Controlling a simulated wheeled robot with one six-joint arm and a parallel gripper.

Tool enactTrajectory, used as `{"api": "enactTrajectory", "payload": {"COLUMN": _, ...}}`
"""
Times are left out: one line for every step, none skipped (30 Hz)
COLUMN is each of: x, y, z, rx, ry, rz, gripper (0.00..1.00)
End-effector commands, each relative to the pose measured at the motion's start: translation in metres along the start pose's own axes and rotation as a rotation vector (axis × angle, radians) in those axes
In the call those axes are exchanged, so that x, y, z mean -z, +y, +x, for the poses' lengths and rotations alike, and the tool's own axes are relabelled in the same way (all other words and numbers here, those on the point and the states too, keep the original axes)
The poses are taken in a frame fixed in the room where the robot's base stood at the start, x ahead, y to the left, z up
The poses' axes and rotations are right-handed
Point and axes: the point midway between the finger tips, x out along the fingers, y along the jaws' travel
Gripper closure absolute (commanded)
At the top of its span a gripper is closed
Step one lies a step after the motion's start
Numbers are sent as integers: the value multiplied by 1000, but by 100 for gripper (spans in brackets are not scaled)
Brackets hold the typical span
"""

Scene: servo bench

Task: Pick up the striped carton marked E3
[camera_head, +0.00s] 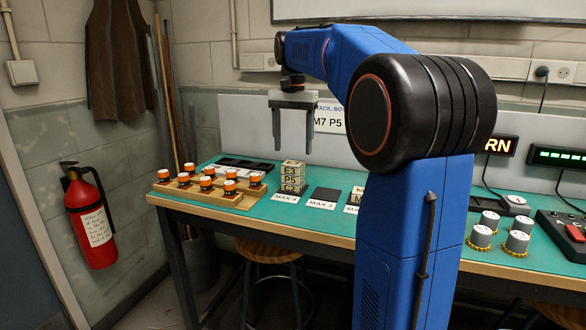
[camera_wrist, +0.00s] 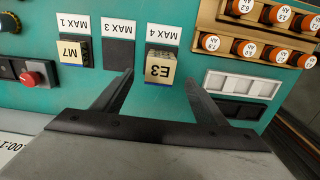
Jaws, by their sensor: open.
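The striped tan-and-dark carton marked E3 (camera_head: 292,169) is the top one of a stack in the head view. Below it are cartons marked P5 (camera_head: 291,179) and C7 (camera_head: 290,188), on the spot labelled MAX 4. My gripper (camera_head: 294,146) is open and empty above the stack, apart from it. In the wrist view, the E3 carton (camera_wrist: 159,70) shows upside down beyond and between the two open fingertips (camera_wrist: 160,76). The lower cartons are mostly hidden there.
A dark empty pad labelled MAX 3 (camera_wrist: 118,52) lies beside the stack. A carton marked M7 (camera_wrist: 75,53) stands past it, partly hidden by my arm in the head view. A wooden rack (camera_head: 217,197) of orange-and-black cylinders is left of the stack.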

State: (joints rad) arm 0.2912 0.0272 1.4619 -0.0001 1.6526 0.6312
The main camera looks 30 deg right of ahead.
Motion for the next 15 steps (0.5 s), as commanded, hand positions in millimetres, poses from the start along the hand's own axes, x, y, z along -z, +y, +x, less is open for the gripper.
{"api": "enactTrajectory", "payload": {"x": 0, "y": 0, "z": 2, "rx": -1, "ry": -1, "rz": 0, "gripper": 34}}
{"api": "enactTrajectory", "payload": {"x": -1, "y": 0, "z": 4, "rx": -1, "ry": -1, "rz": 0, "gripper": 34}}
{"api": "enactTrajectory", "payload": {"x": -1, "y": 0, "z": 7, "rx": -1, "ry": -1, "rz": 0, "gripper": 34}}
{"api": "enactTrajectory", "payload": {"x": -2, "y": 0, "z": 10, "rx": 0, "ry": -1, "rz": 0, "gripper": 34}}
{"api": "enactTrajectory", "payload": {"x": -2, "y": 0, "z": 14, "rx": -1, "ry": -1, "rz": 0, "gripper": 34}}
{"api": "enactTrajectory", "payload": {"x": -4, "y": 0, "z": 20, "rx": -1, "ry": -2, "rz": 0, "gripper": 34}}
{"api": "enactTrajectory", "payload": {"x": -4, "y": 0, "z": 24, "rx": -1, "ry": -1, "rz": 0, "gripper": 34}}
{"api": "enactTrajectory", "payload": {"x": -5, "y": 0, "z": 29, "rx": -1, "ry": -1, "rz": 0, "gripper": 34}}
{"api": "enactTrajectory", "payload": {"x": -5, "y": 0, "z": 34, "rx": -1, "ry": -1, "rz": 0, "gripper": 34}}
{"api": "enactTrajectory", "payload": {"x": -5, "y": 0, "z": 38, "rx": -1, "ry": -1, "rz": 0, "gripper": 34}}
{"api": "enactTrajectory", "payload": {"x": -5, "y": 0, "z": 42, "rx": -1, "ry": -1, "rz": 0, "gripper": 34}}
{"api": "enactTrajectory", "payload": {"x": -4, "y": 0, "z": 45, "rx": 0, "ry": -1, "rz": 0, "gripper": 34}}
{"api": "enactTrajectory", "payload": {"x": -4, "y": 0, "z": 48, "rx": 0, "ry": -1, "rz": 0, "gripper": 34}}
{"api": "enactTrajectory", "payload": {"x": -4, "y": 0, "z": 49, "rx": 0, "ry": -1, "rz": 0, "gripper": 34}}
{"api": "enactTrajectory", "payload": {"x": -4, "y": 0, "z": 51, "rx": 0, "ry": -1, "rz": 0, "gripper": 34}}
